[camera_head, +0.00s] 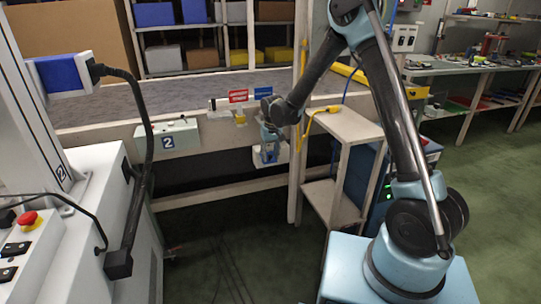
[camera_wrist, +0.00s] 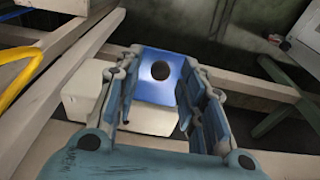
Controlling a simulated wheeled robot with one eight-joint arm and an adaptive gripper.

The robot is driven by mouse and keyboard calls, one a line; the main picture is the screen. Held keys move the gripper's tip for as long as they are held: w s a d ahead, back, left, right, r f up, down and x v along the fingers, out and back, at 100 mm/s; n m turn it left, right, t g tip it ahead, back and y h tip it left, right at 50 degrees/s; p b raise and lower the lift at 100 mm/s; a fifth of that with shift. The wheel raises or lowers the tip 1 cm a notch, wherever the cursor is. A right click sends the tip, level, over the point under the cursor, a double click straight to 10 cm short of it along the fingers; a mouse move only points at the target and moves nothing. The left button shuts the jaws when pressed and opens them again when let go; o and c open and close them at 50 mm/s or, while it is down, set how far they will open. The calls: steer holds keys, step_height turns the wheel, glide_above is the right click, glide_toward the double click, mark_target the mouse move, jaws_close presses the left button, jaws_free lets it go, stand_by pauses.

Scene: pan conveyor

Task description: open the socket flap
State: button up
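The socket is a white box (camera_wrist: 82,104) with a blue face (camera_wrist: 153,91) in the wrist view. The blue face has a dark round spot in it; I cannot tell whether this is a hole or a knob, nor how the flap stands. In the head view the blue part (camera_head: 268,155) shows low on the conveyor frame, partly hidden by my gripper (camera_head: 270,137). In the wrist view my gripper (camera_wrist: 160,64) is open, its fingers on either side of the blue face with nothing held. Whether they touch it is unclear.
A grey box marked 2 (camera_head: 186,138) is on the conveyor frame to the left. A black cable (camera_head: 147,130) runs from a blue connector (camera_head: 60,74) on the white machine (camera_head: 98,205). Floor in front is clear.

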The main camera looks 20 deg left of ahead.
steer(key=shift+r, duration=0.1)
step_height(320, 180, up, 12)
steer(key=s+d, duration=0.1)
steer(key=shift+s+f, duration=0.15)
steer(key=shift+f, duration=0.05)
stand_by(0.4)
steer(key=shift+d, duration=0.1)
